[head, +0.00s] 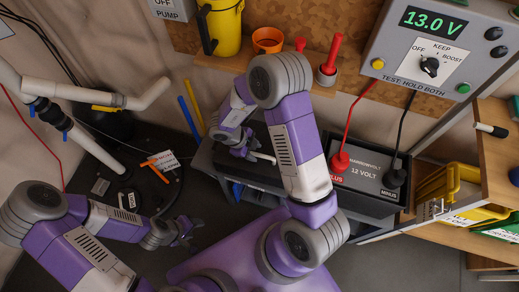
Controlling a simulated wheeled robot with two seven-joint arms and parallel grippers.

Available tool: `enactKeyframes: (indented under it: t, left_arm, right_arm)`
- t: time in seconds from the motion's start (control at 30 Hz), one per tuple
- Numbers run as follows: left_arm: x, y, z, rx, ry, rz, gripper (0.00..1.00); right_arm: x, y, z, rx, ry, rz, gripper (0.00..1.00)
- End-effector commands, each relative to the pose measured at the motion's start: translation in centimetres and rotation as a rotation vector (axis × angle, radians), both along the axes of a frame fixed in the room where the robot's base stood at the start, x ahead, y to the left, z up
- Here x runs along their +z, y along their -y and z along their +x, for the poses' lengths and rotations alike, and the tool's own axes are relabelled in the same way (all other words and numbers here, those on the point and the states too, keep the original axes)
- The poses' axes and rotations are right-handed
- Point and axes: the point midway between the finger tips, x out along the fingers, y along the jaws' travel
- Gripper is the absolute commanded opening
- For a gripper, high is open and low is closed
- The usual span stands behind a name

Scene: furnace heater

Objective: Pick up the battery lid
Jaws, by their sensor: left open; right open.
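The battery (365,172), labelled 12 VOLT, sits in a dark tray on the right part of a low bench, its top exposed. Left of it is a dark flat piece with a pale bar handle (262,157), which looks like the battery lid; my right arm hides much of it. My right gripper (243,152) is open, pointing down close to the left end of that handle. I cannot tell whether it touches. My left gripper (184,231) is open and empty, low over the dark floor, well away from the lid.
Red and black leads (341,160) run from the battery to a tester (440,45) reading 13.0 V. A shelf above holds a yellow jug (222,28), an orange cup (267,40) and a red-handled tool (331,55). White pipes (75,95) stand left; a yellow crate (455,190) is right.

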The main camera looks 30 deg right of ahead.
Motion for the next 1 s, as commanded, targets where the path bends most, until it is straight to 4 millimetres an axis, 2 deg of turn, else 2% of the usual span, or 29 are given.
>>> enactKeyframes:
  t: [0.03,0.2,0.3,1.0]
  left_arm:
    - [-0.8,0.0,0.0,0.000,0.000,0.000,0.52]
    - [-2.4,0.0,0.0,0.000,0.000,0.000,0.52]
    - [-2.7,0.0,0.0,0.000,0.001,0.000,0.52]
    - [-2.0,0.0,0.0,0.000,0.001,0.000,0.52]
  right_arm:
    - [-1.0,0.3,-0.2,-0.001,-0.001,0.000,0.47]
    - [-3.2,1.2,-0.7,0.001,-0.002,-0.001,0.47]
    - [-3.8,1.6,-0.9,0.001,-0.002,-0.001,0.47]
    - [-4.0,1.6,-0.8,0.000,0.000,0.000,0.47]
